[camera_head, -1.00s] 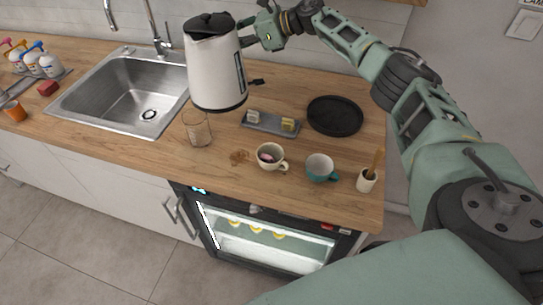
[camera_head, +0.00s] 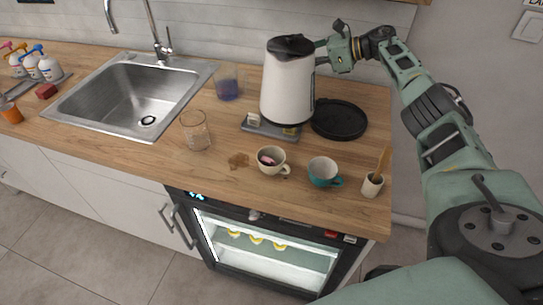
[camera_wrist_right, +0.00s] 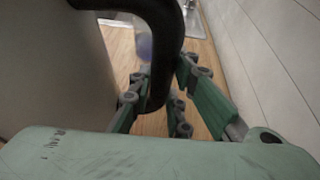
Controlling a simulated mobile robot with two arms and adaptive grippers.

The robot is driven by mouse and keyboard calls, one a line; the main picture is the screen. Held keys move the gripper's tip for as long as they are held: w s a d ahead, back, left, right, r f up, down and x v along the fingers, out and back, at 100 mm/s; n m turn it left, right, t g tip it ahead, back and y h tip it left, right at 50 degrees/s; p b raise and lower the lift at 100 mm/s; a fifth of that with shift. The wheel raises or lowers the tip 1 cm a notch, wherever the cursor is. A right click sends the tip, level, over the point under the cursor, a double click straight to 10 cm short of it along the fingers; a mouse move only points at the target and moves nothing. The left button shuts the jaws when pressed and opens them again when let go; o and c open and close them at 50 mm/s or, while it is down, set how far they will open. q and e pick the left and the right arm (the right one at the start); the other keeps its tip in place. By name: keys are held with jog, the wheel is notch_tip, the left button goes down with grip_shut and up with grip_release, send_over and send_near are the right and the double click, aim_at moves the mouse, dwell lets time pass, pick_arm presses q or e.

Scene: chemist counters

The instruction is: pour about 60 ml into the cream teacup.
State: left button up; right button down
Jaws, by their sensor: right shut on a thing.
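The cream teacup (camera_head: 270,163) stands on the wooden counter with something pink and dark inside it. A white kettle (camera_head: 288,88) with a black lid is held upright in the air, behind and a little right of the teacup. My right gripper (camera_head: 328,50) is shut on the kettle's handle, on its right side. In the right wrist view the gripper's fingers (camera_wrist_right: 158,95) close around the black handle (camera_wrist_right: 165,50), beside the kettle's pale body (camera_wrist_right: 50,70). The kettle's contents are hidden. My left gripper is not in view.
A teal cup (camera_head: 322,174) stands right of the teacup, and a clear glass (camera_head: 196,131) left of it. Behind are a grey tray (camera_head: 257,131), a black plate (camera_head: 340,120), and a glass with purple liquid (camera_head: 228,86).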

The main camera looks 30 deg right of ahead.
jog(key=shift+r, duration=0.3)
